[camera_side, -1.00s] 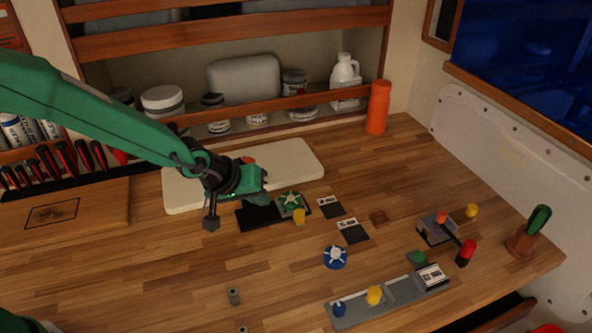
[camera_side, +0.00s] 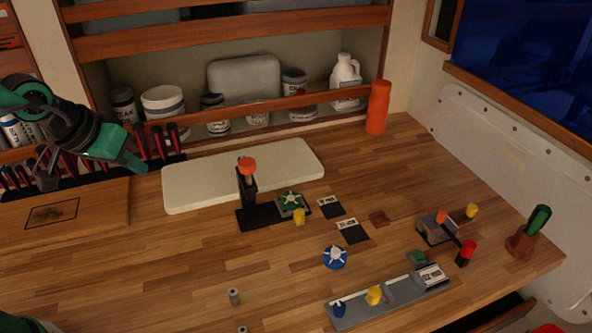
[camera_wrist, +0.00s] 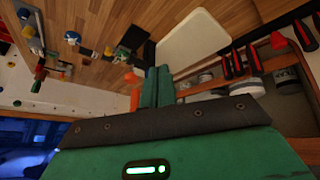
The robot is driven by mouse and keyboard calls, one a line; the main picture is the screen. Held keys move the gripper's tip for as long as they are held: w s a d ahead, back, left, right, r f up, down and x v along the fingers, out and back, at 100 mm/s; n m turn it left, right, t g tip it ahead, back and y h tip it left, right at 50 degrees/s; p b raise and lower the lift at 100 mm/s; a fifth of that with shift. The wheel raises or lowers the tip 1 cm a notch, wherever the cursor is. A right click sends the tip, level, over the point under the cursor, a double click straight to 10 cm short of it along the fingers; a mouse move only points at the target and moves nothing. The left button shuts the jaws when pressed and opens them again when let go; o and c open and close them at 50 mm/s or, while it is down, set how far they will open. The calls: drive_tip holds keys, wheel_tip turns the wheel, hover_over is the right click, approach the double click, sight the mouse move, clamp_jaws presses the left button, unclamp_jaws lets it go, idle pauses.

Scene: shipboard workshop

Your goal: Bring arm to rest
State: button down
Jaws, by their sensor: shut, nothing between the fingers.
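My gripper (camera_side: 134,162) is at the left of the side view, raised in front of the tool rack and clear of the bench. In the wrist view its two green fingers (camera_wrist: 157,86) are together, with nothing between them. The arm is folded back to the left edge.
A black stand with an orange knob (camera_side: 247,165) is beside the pale board (camera_side: 205,189). Red-handled tools (camera_side: 158,141) hang behind my gripper. The bench's left front is mostly clear.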

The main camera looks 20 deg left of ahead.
drive_tip(key=s+a+r+m, duration=0.1)
drive_tip(key=s+a, duration=0.3)
drive_tip(key=s, duration=0.6)
drive_tip(key=shift+a+g+y, duration=0.3)
drive_tip(key=shift+y, duration=0.1)
